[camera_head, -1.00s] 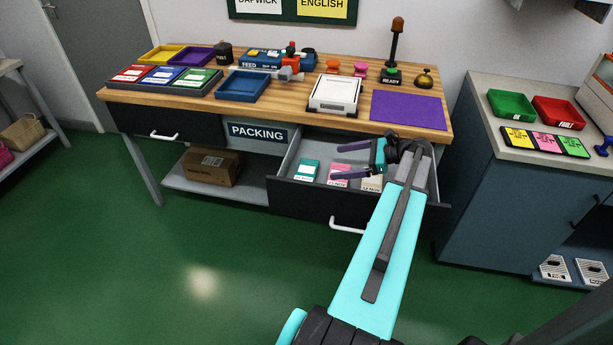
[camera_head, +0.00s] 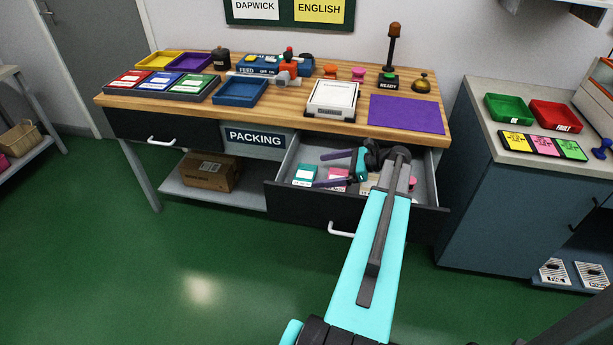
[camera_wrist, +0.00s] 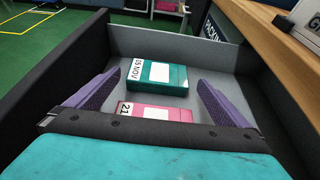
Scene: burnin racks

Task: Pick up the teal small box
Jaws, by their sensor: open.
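The teal small box (camera_head: 304,175) lies in the open drawer (camera_head: 292,198) under the packing bench, at the drawer's left end. In the wrist view the teal box (camera_wrist: 157,76) has a white label and lies ahead of my fingers, roughly centred between them. A pink box (camera_wrist: 154,111) is nearer, between the fingers in the picture. My gripper (camera_head: 328,168) is inside or just above the drawer, to the right of the teal box. Its purple fingers are spread apart with nothing held. It also shows in the wrist view (camera_wrist: 158,100).
The drawer's walls (camera_wrist: 55,62) enclose the boxes on both sides. A cream box (camera_head: 368,187) is partly hidden by my arm. The bench top (camera_head: 285,110) above holds trays, a white device and a purple mat (camera_head: 407,114). Green floor is clear in front.

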